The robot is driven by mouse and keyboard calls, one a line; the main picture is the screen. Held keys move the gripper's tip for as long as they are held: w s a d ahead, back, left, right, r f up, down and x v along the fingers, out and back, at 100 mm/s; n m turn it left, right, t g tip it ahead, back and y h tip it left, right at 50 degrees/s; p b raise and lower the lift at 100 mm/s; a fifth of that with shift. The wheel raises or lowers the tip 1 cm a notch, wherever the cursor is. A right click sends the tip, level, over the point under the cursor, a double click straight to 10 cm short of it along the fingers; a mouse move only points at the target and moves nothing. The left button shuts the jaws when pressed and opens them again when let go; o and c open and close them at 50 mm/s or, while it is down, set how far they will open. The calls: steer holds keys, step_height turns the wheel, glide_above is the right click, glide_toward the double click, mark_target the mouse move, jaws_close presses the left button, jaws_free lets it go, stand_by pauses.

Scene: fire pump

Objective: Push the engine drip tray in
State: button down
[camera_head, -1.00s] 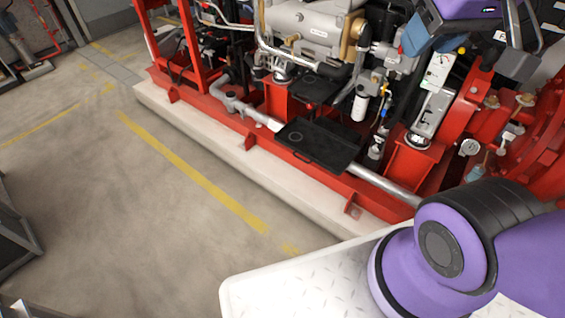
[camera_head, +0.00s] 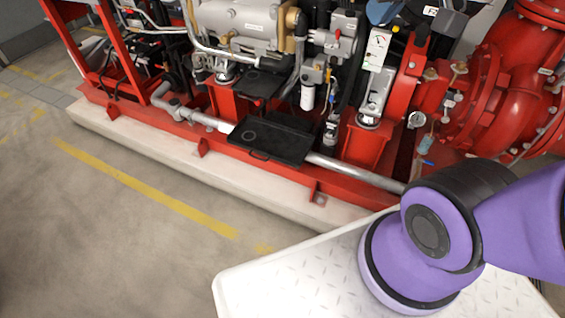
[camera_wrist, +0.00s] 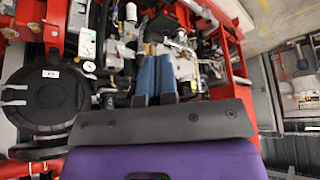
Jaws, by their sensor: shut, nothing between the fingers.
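The engine drip tray (camera_head: 272,138) is a flat black tray with a small handle on its front edge. In the head view it juts out below the engine, over the silver pipe and near the red base rail. My gripper shows in the wrist view (camera_wrist: 156,75), its two blue fingers together and nothing between them.
The red pump frame (camera_head: 320,180) stands on a pale plinth (camera_head: 150,150). Red pump casing (camera_head: 510,95) is at the right. Hoses, filters and pipes crowd above the tray. The concrete floor (camera_head: 110,235) with yellow lines is clear at the front left.

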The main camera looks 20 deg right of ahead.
steer(key=w+a+f+n, duration=0.1)
steer(key=w+f, duration=0.3)
steer(key=w, duration=0.6)
steer(key=w+f, duration=0.5)
steer(key=w, duration=0.5)
steer(key=w+a+f+n, duration=0.1)
steer(key=w+f, duration=0.6)
steer(key=f, duration=0.3)
steer(key=w+a+f+n, duration=0.1)
steer(key=w+f, duration=0.7)
steer(key=f, duration=0.1)
steer(key=n+t+h, duration=0.1)
steer(key=n+t, duration=0.1)
steer(key=n, duration=0.2)
glide_toward(286, 164)
steer(key=s+a+r, duration=0.3)
steer(key=s+r, duration=0.1)
steer(key=s, duration=0.1)
steer(key=shift+w+d+f, duration=0.55)
steer(key=shift+w+f, duration=0.8)
steer(key=shift+w+d+f, duration=0.5)
steer(key=shift+w+f, duration=0.85)
steer(key=shift+w, duration=0.05)
steer(key=shift+w+d+f, duration=0.55)
steer(key=shift+w+f, duration=0.8)
